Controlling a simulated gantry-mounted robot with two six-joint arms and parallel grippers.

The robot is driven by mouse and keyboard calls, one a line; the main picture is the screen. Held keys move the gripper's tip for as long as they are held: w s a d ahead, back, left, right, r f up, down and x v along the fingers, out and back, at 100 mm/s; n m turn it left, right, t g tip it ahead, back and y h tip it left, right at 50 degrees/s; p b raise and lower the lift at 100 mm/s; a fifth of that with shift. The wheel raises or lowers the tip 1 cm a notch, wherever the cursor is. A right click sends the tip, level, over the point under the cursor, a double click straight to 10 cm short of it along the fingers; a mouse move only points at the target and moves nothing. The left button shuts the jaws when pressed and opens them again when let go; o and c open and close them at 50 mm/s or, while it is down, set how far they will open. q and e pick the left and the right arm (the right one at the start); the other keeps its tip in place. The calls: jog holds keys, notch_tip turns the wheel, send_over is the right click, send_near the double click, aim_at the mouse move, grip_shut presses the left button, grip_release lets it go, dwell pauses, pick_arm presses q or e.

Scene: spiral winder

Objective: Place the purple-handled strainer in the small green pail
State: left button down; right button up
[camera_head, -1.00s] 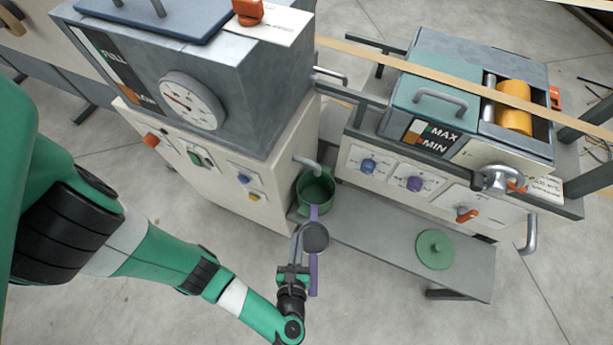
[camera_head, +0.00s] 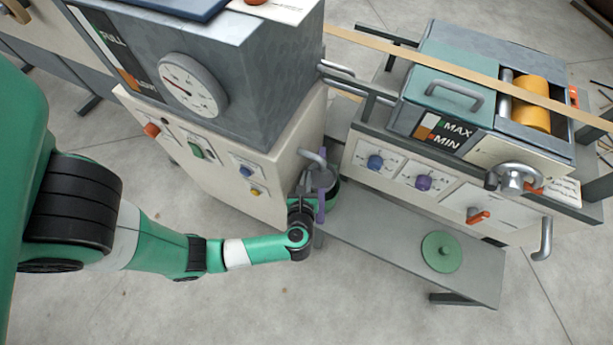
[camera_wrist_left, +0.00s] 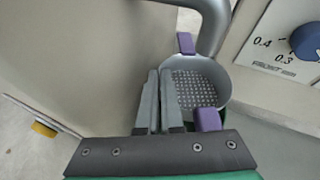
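The strainer has a grey perforated bowl (camera_head: 322,179) and purple handle parts (camera_head: 321,207). The left wrist view shows its bowl (camera_wrist_left: 196,88) from above. My left gripper (camera_wrist_left: 160,100) has its fingers close together at the bowl's left rim and holds the strainer there. The small green pail (camera_head: 332,194) is under the strainer, beside the grey spout, and mostly hidden by it. A sliver of green pail (camera_wrist_left: 232,127) shows below the bowl in the left wrist view. I cannot tell whether the bowl is inside the pail or just above it. My right gripper is not in view.
A curved grey pipe (camera_wrist_left: 212,22) hangs close over the strainer. The machine cabinet (camera_head: 225,150) stands to the left, the control panel (camera_head: 425,180) to the right. A green lid (camera_head: 442,252) lies on the grey bench (camera_head: 400,235), whose middle is clear.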

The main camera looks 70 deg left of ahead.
pick_arm(q)
jog(key=shift+f+b, duration=1.65)
jog(key=shift+f, duration=0.7)
jog(key=c, duration=1.1)
grip_release()
jog(key=p+v, duration=0.2)
jog(key=v, duration=0.4)
jog(key=r+p+v, duration=0.1)
jog(key=p+v, duration=0.2)
jog(key=v, duration=0.3)
jog(key=shift+d+r, duration=0.1)
jog(key=shift+r, duration=0.1)
